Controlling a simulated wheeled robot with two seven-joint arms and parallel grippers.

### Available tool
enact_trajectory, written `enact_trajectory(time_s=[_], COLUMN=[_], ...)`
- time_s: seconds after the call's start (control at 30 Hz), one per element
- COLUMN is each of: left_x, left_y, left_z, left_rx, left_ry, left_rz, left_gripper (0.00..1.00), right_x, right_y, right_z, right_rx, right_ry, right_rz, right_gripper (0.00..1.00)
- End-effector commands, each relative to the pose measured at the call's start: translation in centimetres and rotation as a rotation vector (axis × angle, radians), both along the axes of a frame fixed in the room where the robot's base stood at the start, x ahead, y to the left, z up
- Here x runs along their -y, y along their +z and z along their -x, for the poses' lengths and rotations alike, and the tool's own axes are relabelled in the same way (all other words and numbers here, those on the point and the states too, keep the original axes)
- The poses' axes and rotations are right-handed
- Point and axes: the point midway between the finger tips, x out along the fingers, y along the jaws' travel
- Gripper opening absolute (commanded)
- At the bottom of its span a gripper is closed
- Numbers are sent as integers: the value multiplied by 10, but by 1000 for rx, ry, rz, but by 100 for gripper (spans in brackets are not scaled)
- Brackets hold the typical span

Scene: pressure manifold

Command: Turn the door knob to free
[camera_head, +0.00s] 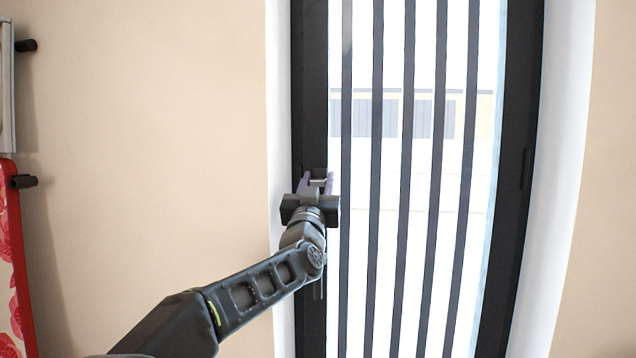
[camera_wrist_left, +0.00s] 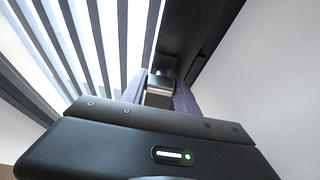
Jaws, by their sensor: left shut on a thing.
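The door (camera_head: 310,80) has a black frame and a glass pane with dark vertical bars. The door knob (camera_head: 318,182) is a small metal piece on the left stile, partly hidden by my left gripper. My left gripper (camera_head: 316,181) is at the knob, its purple fingers shut on it from both sides. In the left wrist view the knob (camera_wrist_left: 160,84) shows as a silvery block between the purple fingers (camera_wrist_left: 163,92). How far the knob is turned cannot be told. My right gripper is in neither view.
Beige walls (camera_head: 180,130) flank the white door recess (camera_head: 570,130). At the far left, a red patterned panel (camera_head: 12,270) and black wall hooks (camera_head: 24,181) stick out. A dark vertical handle part (camera_head: 317,290) sits below the gripper. A hinge (camera_head: 527,168) is on the right stile.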

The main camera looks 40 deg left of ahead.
Motion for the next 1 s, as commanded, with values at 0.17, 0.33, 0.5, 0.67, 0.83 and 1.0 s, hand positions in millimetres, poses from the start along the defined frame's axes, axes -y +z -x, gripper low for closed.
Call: enact_trajectory(time_s=[0.17, 0.33, 0.5, 0.67, 0.83, 1.0], left_x=[0, 0, 0, 1, 1, 1], left_y=[0, 0, 0, 0, 0, 1], left_z=[0, 0, 0, 0, 0, -1], left_rx=[0, 0, 0, 5, 24, 61], left_ry=[-1, -1, -1, -1, -2, -3], left_rz=[0, 0, 0, 9, 46, 117], left_gripper=[18, 4, 0, 0, 0, 0], right_x=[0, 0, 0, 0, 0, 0], right_y=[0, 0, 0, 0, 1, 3], right_z=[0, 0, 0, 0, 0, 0], right_rx=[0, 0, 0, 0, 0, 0], right_ry=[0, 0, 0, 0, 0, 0], right_rz=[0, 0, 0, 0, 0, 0], right_gripper=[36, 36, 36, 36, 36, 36])
